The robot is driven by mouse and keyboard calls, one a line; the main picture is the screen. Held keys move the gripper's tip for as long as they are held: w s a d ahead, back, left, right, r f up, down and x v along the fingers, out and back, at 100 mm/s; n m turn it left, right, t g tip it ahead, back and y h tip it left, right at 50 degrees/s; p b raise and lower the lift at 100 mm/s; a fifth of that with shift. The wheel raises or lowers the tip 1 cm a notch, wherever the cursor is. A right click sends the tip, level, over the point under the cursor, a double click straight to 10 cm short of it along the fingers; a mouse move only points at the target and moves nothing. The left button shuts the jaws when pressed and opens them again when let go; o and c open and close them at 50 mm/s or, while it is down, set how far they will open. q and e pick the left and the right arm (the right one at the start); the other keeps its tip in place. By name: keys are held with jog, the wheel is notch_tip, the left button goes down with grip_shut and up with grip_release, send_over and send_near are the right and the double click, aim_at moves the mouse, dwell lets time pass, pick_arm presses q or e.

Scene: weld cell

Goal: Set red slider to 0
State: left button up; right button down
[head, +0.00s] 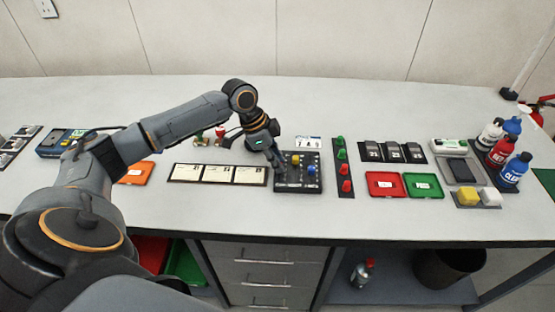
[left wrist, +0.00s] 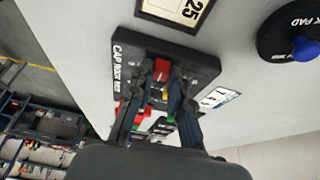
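The dark slider panel (head: 312,186) lies on the bench, with yellow and blue knobs on it. It also shows in the left wrist view (left wrist: 196,64), with lettering along one edge. My left gripper (head: 277,163) points down over the panel's left part and hides the red slider in the head view. In the left wrist view the red slider knob (left wrist: 162,68) sits between the tips of my left gripper (left wrist: 162,74), which look closed onto its sides. The slider's scale and exact setting cannot be read. My right gripper is not in view.
A small number card (head: 308,143) stands behind the panel. A frame of three cards (head: 218,174) lies to its left, and a strip of green and red knobs (head: 344,166) to its right. Red (head: 385,184) and green (head: 423,185) trays lie farther right.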

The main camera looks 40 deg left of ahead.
aim_at(282, 181)
pick_arm(q)
grip_shut()
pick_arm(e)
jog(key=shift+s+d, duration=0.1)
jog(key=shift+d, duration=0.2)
